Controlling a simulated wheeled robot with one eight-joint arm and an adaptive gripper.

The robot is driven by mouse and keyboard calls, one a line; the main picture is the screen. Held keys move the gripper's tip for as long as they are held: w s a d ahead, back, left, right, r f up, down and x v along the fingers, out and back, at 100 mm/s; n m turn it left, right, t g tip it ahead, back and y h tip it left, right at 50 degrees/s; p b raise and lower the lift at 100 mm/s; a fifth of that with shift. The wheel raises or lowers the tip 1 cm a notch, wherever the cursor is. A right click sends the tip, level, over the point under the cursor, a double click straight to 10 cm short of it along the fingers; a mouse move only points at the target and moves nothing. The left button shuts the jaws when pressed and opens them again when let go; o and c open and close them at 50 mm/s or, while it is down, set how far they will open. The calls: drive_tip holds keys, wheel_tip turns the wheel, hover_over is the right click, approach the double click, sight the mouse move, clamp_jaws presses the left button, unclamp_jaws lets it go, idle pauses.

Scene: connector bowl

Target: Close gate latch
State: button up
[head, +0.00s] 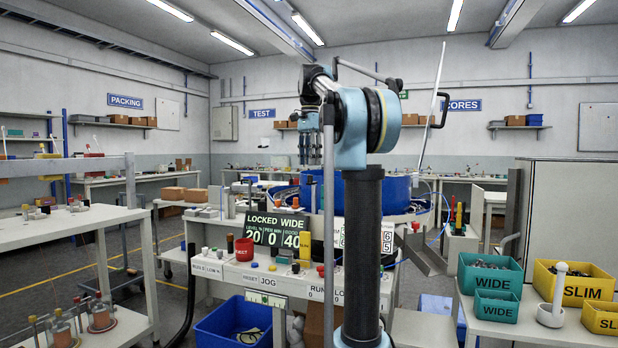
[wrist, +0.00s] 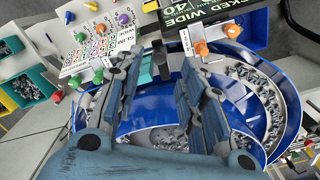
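My gripper (wrist: 158,68) is open in the wrist view, with its two fingers apart over the blue bowl (wrist: 262,153) and nothing held between them. The bowl holds many small grey metal pieces on its floor and along its spiral track. An orange knob (wrist: 201,47) is at the bowl's far rim. I cannot tell which part is the gate latch. In the head view, my gripper (head: 309,163) points down in front of the blue bowl (head: 398,192).
A control panel (wrist: 98,38) with coloured knobs stands beyond the bowl. The sign (head: 278,230) reads "LOCKED WIDE". Teal WIDE bins (head: 491,272) and yellow SLIM bins (head: 572,283) sit on the right table. A blue crate (head: 233,322) is under the bench. A metal chute (head: 425,258) slopes down beside the bowl.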

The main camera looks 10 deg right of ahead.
drive_tip(key=shift+f, duration=2.95)
drive_tip(key=shift+c, duration=0.5)
clamp_jaws()
